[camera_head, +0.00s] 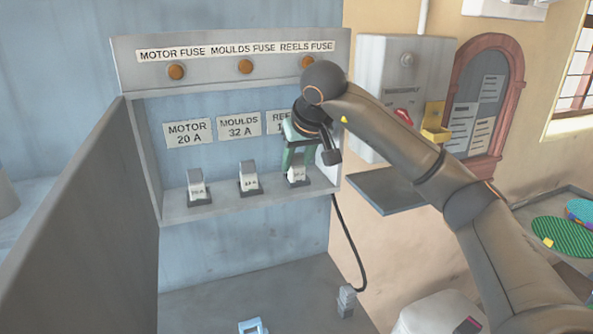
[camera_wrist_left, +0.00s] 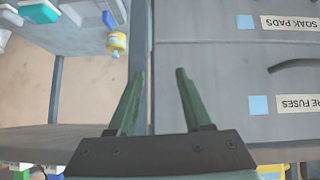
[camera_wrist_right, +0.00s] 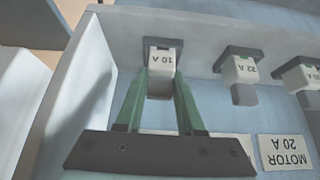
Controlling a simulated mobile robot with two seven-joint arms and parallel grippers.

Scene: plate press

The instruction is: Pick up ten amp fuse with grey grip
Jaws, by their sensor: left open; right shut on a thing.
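The ten amp fuse (camera_wrist_right: 162,62) is a white block marked 10 A with a grey grip (camera_wrist_right: 160,88). It sits in its dark socket in the right wrist view. In the head view it is the rightmost fuse (camera_head: 297,173) on the panel shelf. My right gripper (camera_wrist_right: 161,80) has its green fingers on both sides of the grey grip and is shut on it. In the head view my right gripper (camera_head: 298,160) reaches down to the fuse from above. My left gripper (camera_wrist_left: 160,75) is open and empty in the left wrist view, in front of grey drawers.
Two similar fuses, 32 A (camera_head: 249,178) and 20 A (camera_head: 198,188), stand to the left on the shelf (camera_head: 230,208). A side wall (camera_wrist_right: 85,75) of the panel is close to the right gripper. A black cable (camera_head: 352,245) hangs below. Labelled drawers (camera_wrist_left: 230,85) show in the left wrist view.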

